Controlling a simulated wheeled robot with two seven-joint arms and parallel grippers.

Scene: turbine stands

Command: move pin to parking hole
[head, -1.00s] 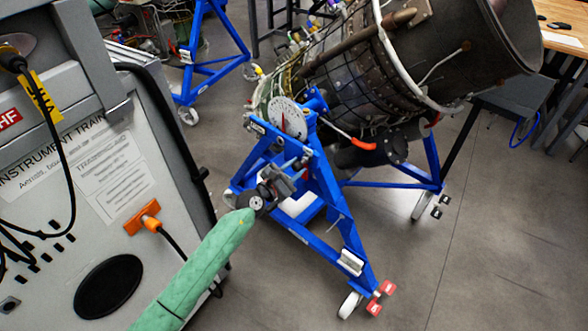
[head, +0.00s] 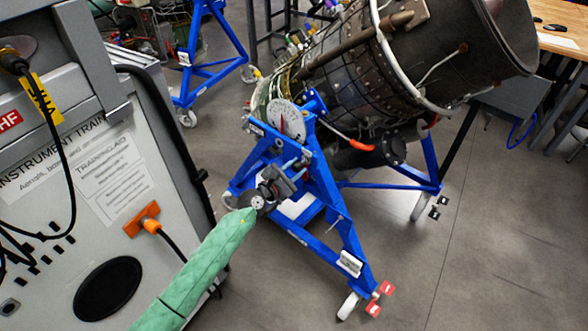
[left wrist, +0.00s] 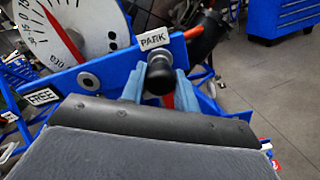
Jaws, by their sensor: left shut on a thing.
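The pin's black knob (left wrist: 158,80) shows in the left wrist view, just below the white PARK label (left wrist: 154,41). My left gripper (left wrist: 160,88) is shut on the pin, with one blue-grey finger on each side of the knob. A silver collar shows behind the knob; the pin's tip and the parking hole are hidden, so I cannot tell how far it is in. An empty ringed hole (left wrist: 88,80) is to the left, above the FREE label (left wrist: 42,97). In the head view my left gripper (head: 294,168) is at the blue stand's upper frame. My right gripper is out of view.
The blue turbine stand (head: 335,205) carries a round white dial (head: 286,122) and the large engine (head: 350,65). A grey instrument trainer cabinet (head: 90,170) stands close on the left of my arm. Open floor (head: 500,240) lies to the right.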

